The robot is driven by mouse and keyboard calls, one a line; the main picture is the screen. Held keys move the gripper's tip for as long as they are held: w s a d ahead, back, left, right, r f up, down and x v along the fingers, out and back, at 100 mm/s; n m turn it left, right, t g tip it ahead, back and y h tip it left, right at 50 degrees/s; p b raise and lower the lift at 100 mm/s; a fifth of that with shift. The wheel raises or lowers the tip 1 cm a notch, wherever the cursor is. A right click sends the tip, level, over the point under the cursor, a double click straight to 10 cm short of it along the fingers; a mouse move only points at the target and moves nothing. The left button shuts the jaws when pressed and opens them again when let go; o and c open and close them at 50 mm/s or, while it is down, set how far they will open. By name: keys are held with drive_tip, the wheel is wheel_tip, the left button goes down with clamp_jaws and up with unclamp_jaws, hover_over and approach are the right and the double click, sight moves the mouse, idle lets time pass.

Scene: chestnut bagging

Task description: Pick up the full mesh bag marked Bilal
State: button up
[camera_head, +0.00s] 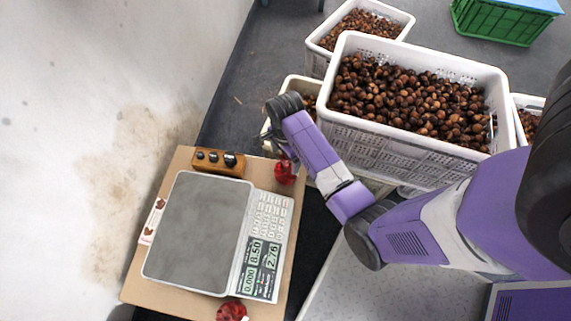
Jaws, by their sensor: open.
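A small red mesh bag (285,172) sits at the upper right corner of a tan board, beside the scale. A second red mesh bag (231,311) is at the board's lower edge, cut off by the frame. I cannot read a name on either bag. My gripper (287,154) is small in view, pointing down from my wrist close to the upper red bag. It is open, and its fingers are mostly hidden by my wrist and forearm. I cannot tell whether it touches the bag.
A scale (199,231) with a bare plate lies on the board (170,306). A wooden block of weights (219,162) stands behind it. A large white crate (352,143) of chestnuts stands right of my wrist, with more crates around. A wall is left.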

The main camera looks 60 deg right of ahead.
sight(286, 168)
wheel_tip(286, 168, down, 4)
drive_tip(key=shift+s+b, duration=0.1)
drive_tip(key=shift+b, duration=0.5)
drive_tip(key=shift+c, duration=0.2)
drive_tip(key=shift+r, duration=0.1)
clamp_jaws()
